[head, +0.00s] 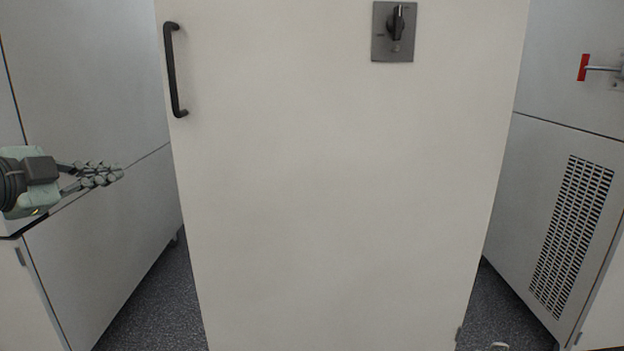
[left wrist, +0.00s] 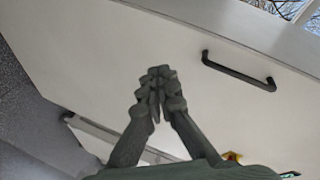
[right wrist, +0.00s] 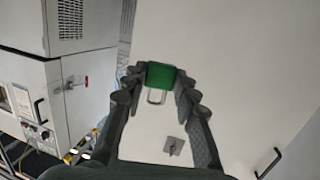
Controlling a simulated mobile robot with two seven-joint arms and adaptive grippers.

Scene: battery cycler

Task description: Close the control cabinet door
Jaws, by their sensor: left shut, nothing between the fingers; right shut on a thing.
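The control cabinet door appears to be the tall pale panel (head: 330,190) in the middle of the head view. It has a black bar handle (head: 174,70) at its upper left and a dark rotary switch (head: 396,30) on a grey plate. I cannot tell whether it is flush or ajar. My left gripper (head: 118,172) is shut and empty, left of the panel and lower than the handle; it also shows in the left wrist view (left wrist: 160,75). My right gripper (right wrist: 160,84) is shut on a green block with a metal loop (right wrist: 162,76), like a padlock.
A grey cabinet (head: 90,90) stands at the left, close to my left gripper. Another cabinet (head: 530,160) with a vent grille (head: 572,235) and a red-tipped handle (head: 583,68) stands at the right. Dark speckled floor (head: 155,300) shows on both sides of the panel.

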